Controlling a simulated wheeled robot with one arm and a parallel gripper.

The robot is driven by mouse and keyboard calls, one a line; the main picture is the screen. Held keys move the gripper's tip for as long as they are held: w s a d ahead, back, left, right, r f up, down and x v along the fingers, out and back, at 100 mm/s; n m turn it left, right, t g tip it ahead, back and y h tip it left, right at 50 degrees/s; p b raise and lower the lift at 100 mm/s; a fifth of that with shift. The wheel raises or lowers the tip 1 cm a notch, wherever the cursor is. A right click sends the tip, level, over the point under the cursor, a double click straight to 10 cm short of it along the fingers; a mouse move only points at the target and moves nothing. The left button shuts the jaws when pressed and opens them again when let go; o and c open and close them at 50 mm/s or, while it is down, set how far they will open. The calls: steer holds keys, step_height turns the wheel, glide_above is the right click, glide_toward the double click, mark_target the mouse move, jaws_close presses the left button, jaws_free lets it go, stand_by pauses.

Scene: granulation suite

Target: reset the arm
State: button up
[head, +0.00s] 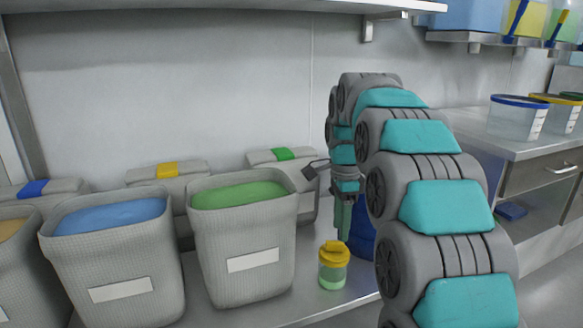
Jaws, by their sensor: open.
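My arm, grey with teal panels, rises from the bottom right of the head view and bends over toward the bench. My gripper (343,218) points downward at the end of the arm, and its jaws are open. It is just above and slightly right of a small jar (333,278) with a yellow lid and pale green contents. The jar stands upright on the metal bench. I cannot tell how far the fingertips are from the lid. My arm partly hides a dark blue container (362,238) behind the gripper.
Left of the jar stand grey bins with green powder (240,250) and blue powder (118,265). Grey bags with yellow (168,170), green (285,154) and blue (33,188) labels are behind. A shelf (220,5) overhangs the wall. Clear lidded tubs (516,120) sit on the right counter.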

steer(key=s+f+n, duration=0.3)
steer(key=s+n, duration=0.2)
steer(key=s, duration=0.8)
steer(key=s+f+n+g+p, duration=0.1)
steer(key=s+f+n, duration=0.2)
steer(key=s, duration=1)
steer(key=s+f+n, duration=0.3)
steer(key=s+n, duration=0.6)
steer(key=s, duration=0.4)
steer(key=shift+f+g, duration=0.3)
steer(key=shift+f, duration=0.1)
